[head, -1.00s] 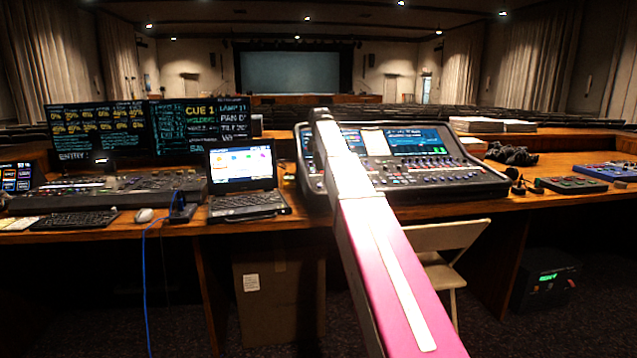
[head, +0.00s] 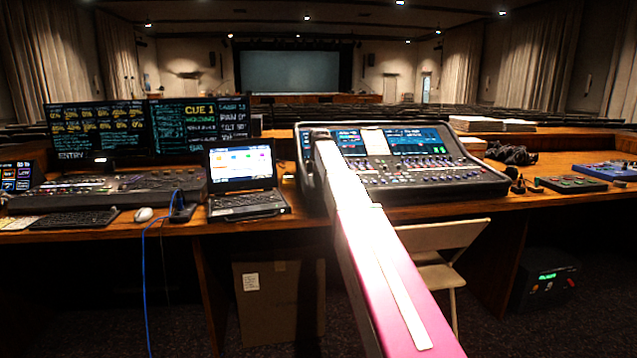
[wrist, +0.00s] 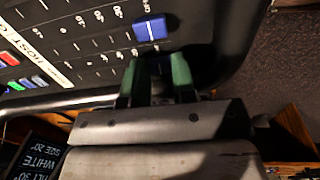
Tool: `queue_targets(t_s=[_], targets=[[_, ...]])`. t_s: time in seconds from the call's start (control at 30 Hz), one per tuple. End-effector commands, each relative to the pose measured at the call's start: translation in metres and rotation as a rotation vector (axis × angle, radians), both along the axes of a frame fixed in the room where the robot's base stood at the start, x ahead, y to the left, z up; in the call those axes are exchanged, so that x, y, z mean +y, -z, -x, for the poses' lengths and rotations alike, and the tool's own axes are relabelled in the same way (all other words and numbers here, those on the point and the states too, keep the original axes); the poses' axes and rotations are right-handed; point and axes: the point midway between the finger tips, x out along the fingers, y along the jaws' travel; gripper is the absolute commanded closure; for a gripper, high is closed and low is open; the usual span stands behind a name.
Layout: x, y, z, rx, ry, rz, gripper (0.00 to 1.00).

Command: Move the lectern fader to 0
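The mixing desk (head: 470,183) stands on the long wooden desk, its screens lit along the back. In the wrist view, a blue fader cap with a white line (wrist: 150,28) sits on the dark panel, just beyond my fingertips. My gripper (wrist: 157,72) has two green fingertips at the panel's near edge. The fader labels are too blurred to tell which is the lectern fader. In the head view my arm hides the gripper.
A laptop (head: 243,180) stands left of the mixing desk, with a lighting console (head: 110,187) and two monitors farther left. Papers (head: 478,124) lie behind it. Small boxes (head: 570,184) lie to the right. A folding chair (head: 440,237) stands in front.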

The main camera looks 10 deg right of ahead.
Motion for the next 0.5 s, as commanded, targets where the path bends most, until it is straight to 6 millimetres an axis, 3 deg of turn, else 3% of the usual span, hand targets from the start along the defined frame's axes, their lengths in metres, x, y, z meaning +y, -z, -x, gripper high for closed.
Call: queue_targets(t_s=[0.27, 0.5], targets=[[0.0, -0.001, -0.006, 0.0, 0.0, 0.0, 1.0], [0.0, -0.006, -0.05, 0.0, 0.0, 0.0, 1.0]])
